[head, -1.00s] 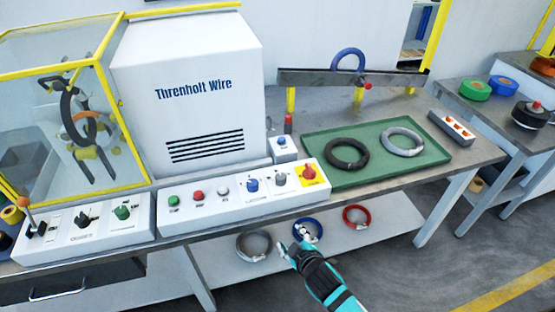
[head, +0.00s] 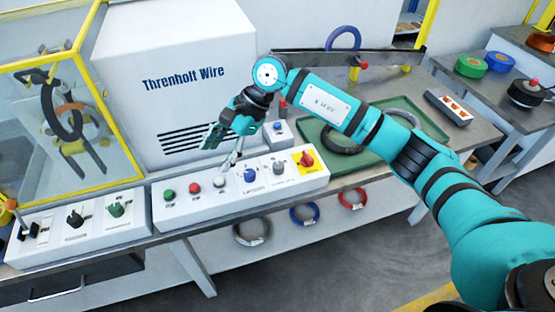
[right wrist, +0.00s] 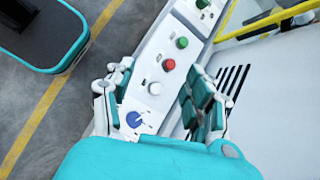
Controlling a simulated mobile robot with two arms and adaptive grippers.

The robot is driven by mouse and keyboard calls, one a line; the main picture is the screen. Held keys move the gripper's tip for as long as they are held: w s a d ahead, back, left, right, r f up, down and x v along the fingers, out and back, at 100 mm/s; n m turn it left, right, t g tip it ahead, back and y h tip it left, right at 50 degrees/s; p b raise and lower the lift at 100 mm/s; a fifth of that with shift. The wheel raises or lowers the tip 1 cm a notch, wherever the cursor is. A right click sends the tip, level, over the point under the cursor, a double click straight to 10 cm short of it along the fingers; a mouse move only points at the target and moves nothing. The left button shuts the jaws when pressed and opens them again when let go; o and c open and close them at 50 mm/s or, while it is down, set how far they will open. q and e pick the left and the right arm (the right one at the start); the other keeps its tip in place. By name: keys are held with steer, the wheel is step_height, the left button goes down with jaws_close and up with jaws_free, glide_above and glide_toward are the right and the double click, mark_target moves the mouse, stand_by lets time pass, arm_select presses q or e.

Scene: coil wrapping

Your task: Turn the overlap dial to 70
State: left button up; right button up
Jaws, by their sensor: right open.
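The control panel (head: 245,194) holds a blue dial (head: 250,175) and a grey dial (head: 279,168). The printing is too small to tell which one is the overlap dial or what it reads. My right gripper (head: 224,152) is open and empty, pointing down just above and left of the blue dial. In the right wrist view, my right gripper (right wrist: 158,80) has its fingers spread over the panel. The blue dial (right wrist: 135,119) shows low between them, with the white button (right wrist: 154,88) above it. My left gripper is not in view.
Green (head: 169,195), red (head: 194,188) and white (head: 219,180) buttons line the panel's left part. A red emergency knob (head: 306,158) is at its right. The white machine housing (head: 175,85) stands close behind. My arm covers part of the green tray (head: 311,132).

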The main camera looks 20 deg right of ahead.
steer(key=w+d+r+n+h, duration=0.15)
steer(key=d+h, duration=0.25)
steer(key=d, duration=0.4)
steer(key=w+d+r+h, duration=0.2)
steer(key=w+d+h, duration=0.1)
steer(key=d, duration=0.4)
steer(key=p, duration=0.4)
glide_toward(278, 165)
step_height(278, 165, down, 9)
steer(key=shift+s+a+f, duration=0.1)
jaws_close()
